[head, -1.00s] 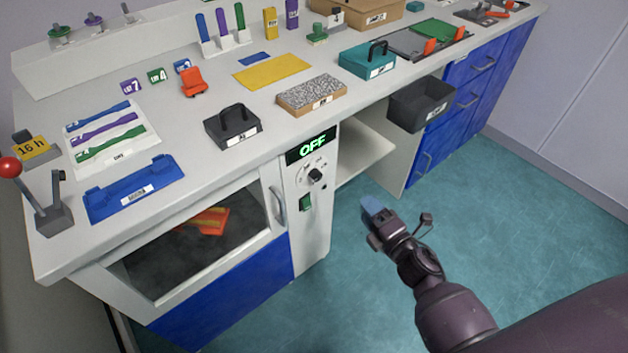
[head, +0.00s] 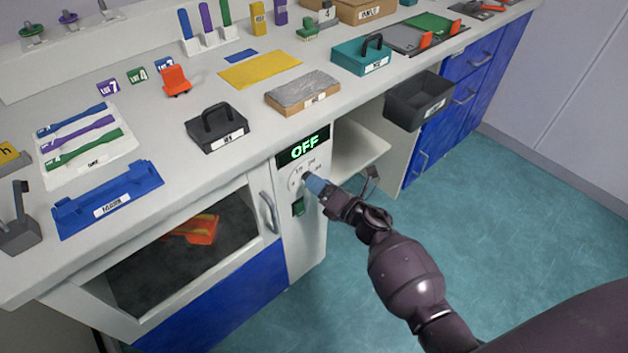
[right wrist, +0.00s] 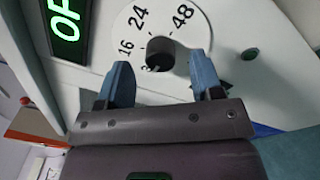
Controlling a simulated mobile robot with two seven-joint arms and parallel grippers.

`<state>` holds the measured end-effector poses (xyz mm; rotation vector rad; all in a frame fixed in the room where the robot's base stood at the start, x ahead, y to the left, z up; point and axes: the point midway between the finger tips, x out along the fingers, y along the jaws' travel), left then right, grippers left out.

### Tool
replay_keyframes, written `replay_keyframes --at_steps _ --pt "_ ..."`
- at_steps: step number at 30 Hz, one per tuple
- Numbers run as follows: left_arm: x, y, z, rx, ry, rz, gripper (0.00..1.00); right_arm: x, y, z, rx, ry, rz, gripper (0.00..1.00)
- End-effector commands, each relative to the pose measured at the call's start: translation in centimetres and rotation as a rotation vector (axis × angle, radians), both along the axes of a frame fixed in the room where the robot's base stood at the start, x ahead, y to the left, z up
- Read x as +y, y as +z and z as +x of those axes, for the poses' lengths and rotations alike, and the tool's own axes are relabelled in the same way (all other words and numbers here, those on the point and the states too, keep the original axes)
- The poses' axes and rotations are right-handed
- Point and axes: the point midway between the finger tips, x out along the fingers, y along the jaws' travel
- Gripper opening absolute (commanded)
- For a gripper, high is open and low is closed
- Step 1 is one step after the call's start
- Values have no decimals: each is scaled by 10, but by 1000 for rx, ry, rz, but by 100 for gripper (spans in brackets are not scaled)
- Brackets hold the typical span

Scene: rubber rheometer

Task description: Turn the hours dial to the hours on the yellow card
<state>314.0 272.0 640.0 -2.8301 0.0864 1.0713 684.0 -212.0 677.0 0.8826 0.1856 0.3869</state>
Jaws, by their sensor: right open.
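The hours dial's dark knob (right wrist: 162,54) sits on a white round scale marked 16, 24 and 48 in the right wrist view. Its white mark is toward the lower left, off the 16, 24 and 48. My right gripper (right wrist: 161,64) is open, with one blue fingertip on each side of the knob; contact cannot be told. In the head view the right gripper (head: 314,185) covers most of the knob. The display (head: 304,148) above the dial reads OFF. The yellow card (head: 12,153) is cut off at the left edge, only "h" showing. My left gripper is not in view.
A green switch (head: 298,207) is below the dial, and the oven door handle (head: 269,212) is to its left. An open shelf (head: 358,150) and a dark bin (head: 419,99) are to the right. The floor in front is clear.

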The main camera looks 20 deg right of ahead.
Motion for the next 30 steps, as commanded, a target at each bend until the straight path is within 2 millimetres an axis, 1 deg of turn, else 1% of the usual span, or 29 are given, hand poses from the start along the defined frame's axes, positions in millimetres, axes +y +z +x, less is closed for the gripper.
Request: replay_keyframes --at_steps 1,6,17,18,26,27,30 --pt "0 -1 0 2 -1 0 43 3 -2 6 2 0 0 60" --pt "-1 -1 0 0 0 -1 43 7 -1 17 1 1 1 60" --pt "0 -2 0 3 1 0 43 9 0 20 0 0 1 60" --pt "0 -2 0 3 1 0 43 9 0 20 0 0 1 54" --pt "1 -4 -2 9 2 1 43 9 0 19 0 0 1 14" --pt "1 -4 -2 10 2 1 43 9 0 19 0 0 1 11" --pt "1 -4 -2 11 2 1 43 9 0 19 1 0 3 11"
